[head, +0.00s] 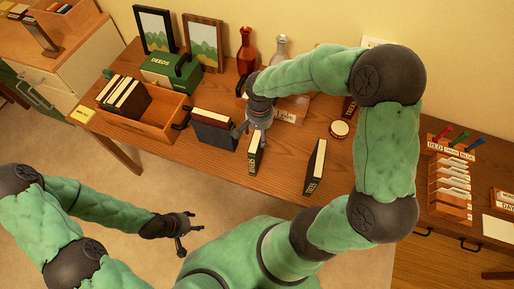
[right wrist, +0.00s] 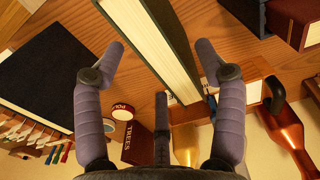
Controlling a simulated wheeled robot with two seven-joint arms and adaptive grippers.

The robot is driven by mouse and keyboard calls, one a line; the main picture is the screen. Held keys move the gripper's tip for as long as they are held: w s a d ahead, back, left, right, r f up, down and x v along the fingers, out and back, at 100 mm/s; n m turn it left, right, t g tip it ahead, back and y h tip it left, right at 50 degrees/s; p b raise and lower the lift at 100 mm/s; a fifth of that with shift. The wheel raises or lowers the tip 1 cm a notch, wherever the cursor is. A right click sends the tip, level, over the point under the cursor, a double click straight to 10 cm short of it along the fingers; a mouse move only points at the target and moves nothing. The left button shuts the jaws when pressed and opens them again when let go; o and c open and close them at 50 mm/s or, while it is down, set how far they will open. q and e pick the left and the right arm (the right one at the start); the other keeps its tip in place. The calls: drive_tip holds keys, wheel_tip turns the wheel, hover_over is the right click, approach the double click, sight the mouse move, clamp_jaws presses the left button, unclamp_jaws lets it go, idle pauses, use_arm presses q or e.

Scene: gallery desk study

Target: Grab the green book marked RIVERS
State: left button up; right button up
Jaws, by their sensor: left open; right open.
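A thin upright book (head: 255,152) with cream pages and a dark, greenish cover stands on the desk under my right gripper (head: 254,129). In the right wrist view this book (right wrist: 150,50) lies between the two spread fingers of the right gripper (right wrist: 163,58), with gaps beside it. Its title is not readable, so I cannot confirm RIVERS. My right gripper is open. My left gripper (head: 183,232) is open and empty, low in front of the desk.
A TREES book (right wrist: 137,142) and round tin (head: 339,129) are nearby. A wooden box (head: 166,127) of books, bottles (head: 247,52) and a file rack (head: 450,190) are also on the desk.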

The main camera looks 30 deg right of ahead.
wheel_tip(320, 180, down, 5)
drive_tip(key=shift+r+b, duration=0.1)
drive_tip(key=shift+b, duration=0.4)
drive_tip(key=shift+a, duration=0.1)
clamp_jaws()
drive_tip(key=shift+r, duration=0.1)
